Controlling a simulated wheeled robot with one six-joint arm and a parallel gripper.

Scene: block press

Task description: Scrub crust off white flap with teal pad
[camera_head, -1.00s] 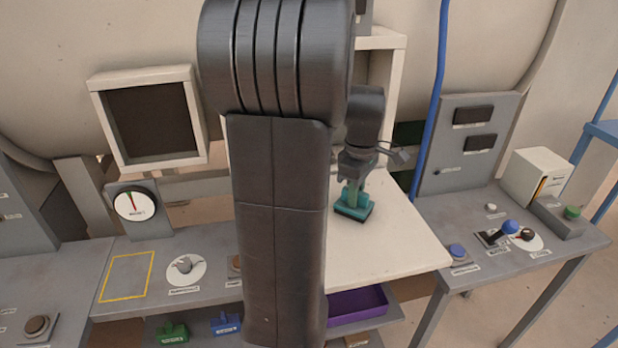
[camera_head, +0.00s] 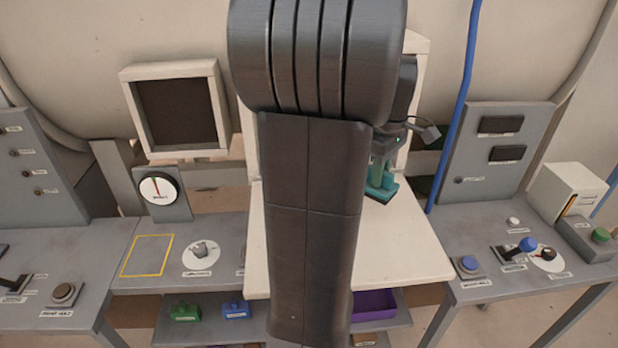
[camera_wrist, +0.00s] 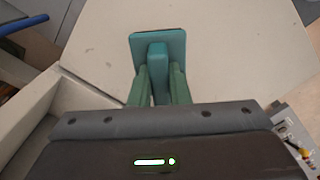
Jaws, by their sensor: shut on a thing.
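The white flap (camera_head: 415,262) lies open and roughly level at the front of the press opening, and it fills much of the wrist view (camera_wrist: 232,62). My gripper (camera_head: 378,168) is shut on the handle of the teal pad (camera_head: 388,194). In the wrist view both fingers of the gripper (camera_wrist: 158,78) flank the handle, and the pad's square base (camera_wrist: 174,42) is at or just above the flap's surface; contact is hard to tell. No clear crust patch shows, only faint small specks on the flap. My arm hides the flap's left middle in the head view.
A purple tray (camera_head: 376,304) sits on the shelf below the flap, near green (camera_head: 186,312) and blue (camera_head: 236,309) handled blocks. A blue pipe (camera_head: 455,110) rises right of the flap. Control desks stand on both sides. The flap's front right is clear.

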